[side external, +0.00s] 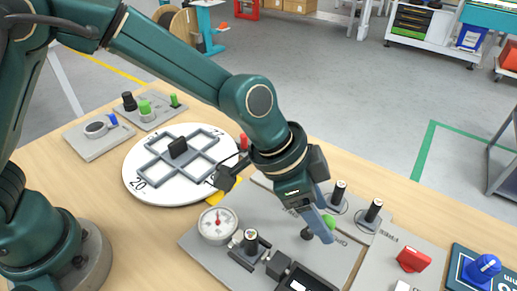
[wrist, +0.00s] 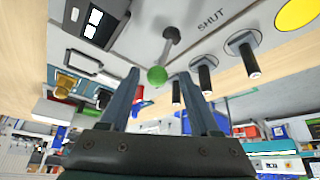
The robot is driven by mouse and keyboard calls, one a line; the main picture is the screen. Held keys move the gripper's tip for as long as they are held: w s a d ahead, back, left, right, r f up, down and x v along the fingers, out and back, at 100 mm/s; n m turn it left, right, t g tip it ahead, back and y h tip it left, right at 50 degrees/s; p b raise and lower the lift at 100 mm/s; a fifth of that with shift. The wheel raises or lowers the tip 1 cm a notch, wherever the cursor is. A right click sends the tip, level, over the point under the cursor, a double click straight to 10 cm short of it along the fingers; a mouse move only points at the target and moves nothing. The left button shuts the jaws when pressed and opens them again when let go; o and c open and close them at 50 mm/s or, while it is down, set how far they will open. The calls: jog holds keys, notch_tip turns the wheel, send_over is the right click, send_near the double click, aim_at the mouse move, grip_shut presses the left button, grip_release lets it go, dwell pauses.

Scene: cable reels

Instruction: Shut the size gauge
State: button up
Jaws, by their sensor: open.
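A lever with a green ball knob (wrist: 157,75) stands on the grey panel (wrist: 130,35), and the word SHUT is printed beside it. In the side view the green knob (side external: 328,221) is partly hidden by my gripper (side external: 322,232). In the wrist view my gripper (wrist: 158,88) is open, with one finger on each side of the knob; I cannot tell if either touches it. A round white dial with a red needle (side external: 218,224) sits on the same panel. Which part is the size gauge is not clear.
Two black-handled posts (side external: 339,191) stand right of my gripper. A dark display box (side external: 300,281) is at the panel's front. A white disc with a grey cross frame (side external: 150,182) lies behind left. A red switch (side external: 413,259) and blue knob (side external: 484,268) are at right.

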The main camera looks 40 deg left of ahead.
jog(key=shift+v, duration=1.5)
jog(key=shift+f, duration=0.1)
